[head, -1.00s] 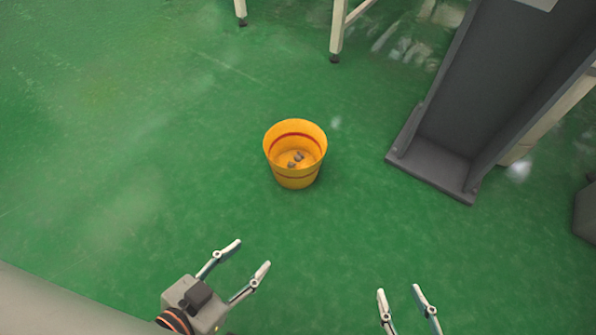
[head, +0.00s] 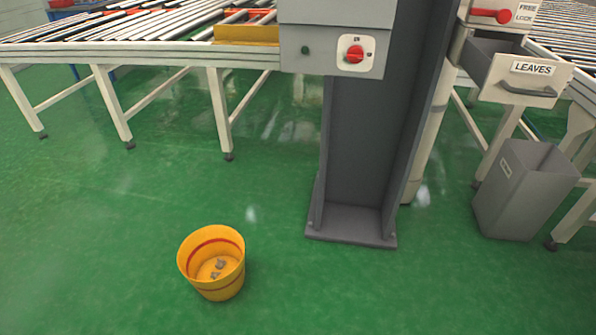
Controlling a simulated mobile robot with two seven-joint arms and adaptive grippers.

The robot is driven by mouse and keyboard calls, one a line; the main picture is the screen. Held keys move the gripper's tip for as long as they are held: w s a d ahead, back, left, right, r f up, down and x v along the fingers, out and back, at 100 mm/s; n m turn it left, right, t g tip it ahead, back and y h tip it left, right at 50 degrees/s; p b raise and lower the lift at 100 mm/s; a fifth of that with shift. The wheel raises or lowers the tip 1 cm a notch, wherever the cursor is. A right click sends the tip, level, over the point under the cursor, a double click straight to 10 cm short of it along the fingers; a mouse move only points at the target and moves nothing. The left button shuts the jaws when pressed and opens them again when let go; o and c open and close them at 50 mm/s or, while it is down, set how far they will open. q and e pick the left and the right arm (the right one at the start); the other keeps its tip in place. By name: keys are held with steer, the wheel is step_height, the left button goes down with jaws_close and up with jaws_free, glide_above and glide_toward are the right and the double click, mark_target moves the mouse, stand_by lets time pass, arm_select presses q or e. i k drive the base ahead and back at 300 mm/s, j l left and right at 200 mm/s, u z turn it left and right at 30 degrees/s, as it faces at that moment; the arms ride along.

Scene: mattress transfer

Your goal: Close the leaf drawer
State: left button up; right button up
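The leaf drawer (head: 521,80) is at the upper right in the head view. It has a light front with a "LEAVES" label and a dark grey handle (head: 527,90). It is pulled out, and its dark inside shows from above. Neither of my grippers is in view.
A grey bin (head: 524,190) stands on the floor below the drawer. A dark grey column (head: 365,150) with a foot plate and a red-knob control box (head: 337,45) stands in the middle. A yellow bucket (head: 213,285) holds small grey bits. Roller tables (head: 140,58) are behind. Green floor is clear at left.

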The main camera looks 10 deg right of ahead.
mark_target(504, 72)
steer(key=k+z, duration=0.1)
steer(key=z, duration=0.25)
steer(key=l+z, duration=0.1)
steer(key=z, duration=0.3)
steer(key=k+l+z, duration=0.1)
steer(key=z, duration=0.25)
